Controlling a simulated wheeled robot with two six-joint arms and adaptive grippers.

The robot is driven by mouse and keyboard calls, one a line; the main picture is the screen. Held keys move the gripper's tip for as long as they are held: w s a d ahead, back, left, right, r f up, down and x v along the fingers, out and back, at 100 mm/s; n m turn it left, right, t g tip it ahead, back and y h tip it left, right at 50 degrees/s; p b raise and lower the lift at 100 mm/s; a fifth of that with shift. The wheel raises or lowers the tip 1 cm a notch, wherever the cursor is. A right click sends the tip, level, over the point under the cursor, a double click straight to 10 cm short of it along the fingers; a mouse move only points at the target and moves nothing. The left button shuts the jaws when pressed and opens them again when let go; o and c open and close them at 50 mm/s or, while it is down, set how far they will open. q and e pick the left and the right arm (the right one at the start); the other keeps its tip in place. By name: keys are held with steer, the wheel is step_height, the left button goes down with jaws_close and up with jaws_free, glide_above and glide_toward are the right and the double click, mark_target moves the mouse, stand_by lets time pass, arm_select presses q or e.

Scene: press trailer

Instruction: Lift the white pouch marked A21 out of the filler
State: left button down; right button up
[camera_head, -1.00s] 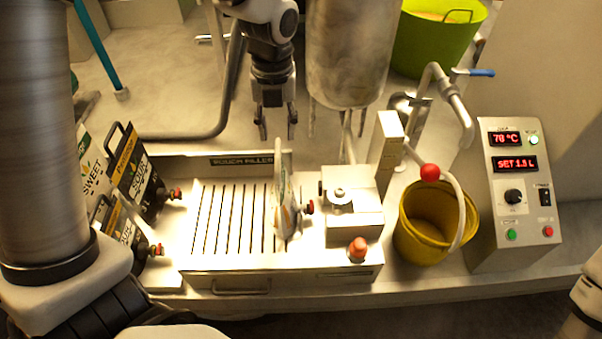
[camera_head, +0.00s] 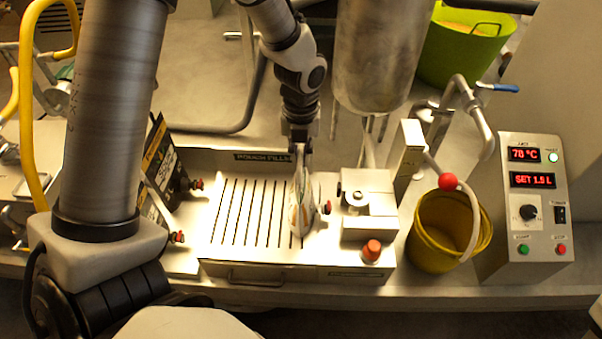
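The white pouch (camera_head: 301,212) stands upright on the slotted deck of the pouch filler (camera_head: 230,262), edge-on to me, with its red cap toward the filling head on the right. I cannot read its marking. My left gripper (camera_head: 301,151) comes down from above, with its fingertips at the pouch's top edge. The fingers overlap the top of the pouch in the picture, and I cannot tell whether they are closed on it. My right gripper is out of view.
Dark and white pouches (camera_head: 160,165) with red caps stand left of the filler. The filling head (camera_head: 368,205) with an orange button (camera_head: 371,250) is close right of the pouch. Further right are a yellow bucket (camera_head: 425,245) and a control box (camera_head: 520,235).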

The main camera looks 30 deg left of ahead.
arm_select(q)
steer(key=shift+w, duration=0.45)
steer(key=shift+r, duration=0.1)
steer(key=shift+w+a+r, duration=0.1)
steer(key=shift+r, duration=0.55)
step_height(320, 180, up, 16)
steer(key=b, duration=0.1)
steer(key=shift+r+b, duration=0.25)
steer(key=shift+b, duration=0.15)
